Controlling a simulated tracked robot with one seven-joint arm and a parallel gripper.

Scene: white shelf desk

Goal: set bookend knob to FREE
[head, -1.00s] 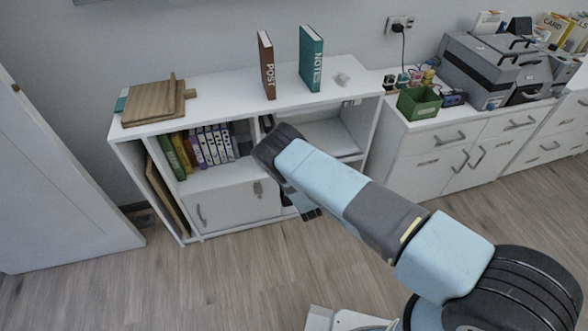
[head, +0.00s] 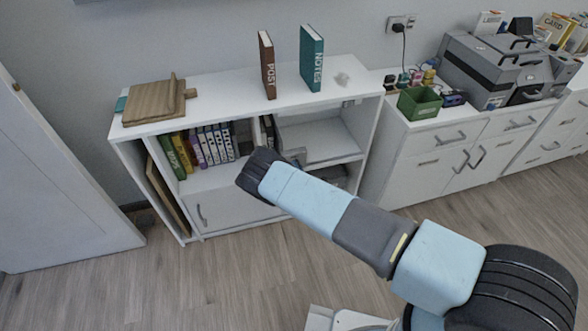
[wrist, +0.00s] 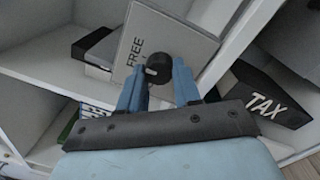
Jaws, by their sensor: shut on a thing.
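In the wrist view a light grey bookend plate (wrist: 178,32) stands tilted in the picture, with the word FREE printed on its left part. A round black knob (wrist: 158,68) with a light mark sits on the plate's lower part. My gripper (wrist: 160,76) has one blue finger on each side of the knob and is shut on it. The fingers hide part of the knob's sides, and which setting the mark points to is unclear. In the head view my arm's end hides the gripper and the knob.
A black box marked TAX (wrist: 268,103) lies close on the right in the wrist view. A brown book (head: 268,66) and a teal book (head: 312,60) stand on top.

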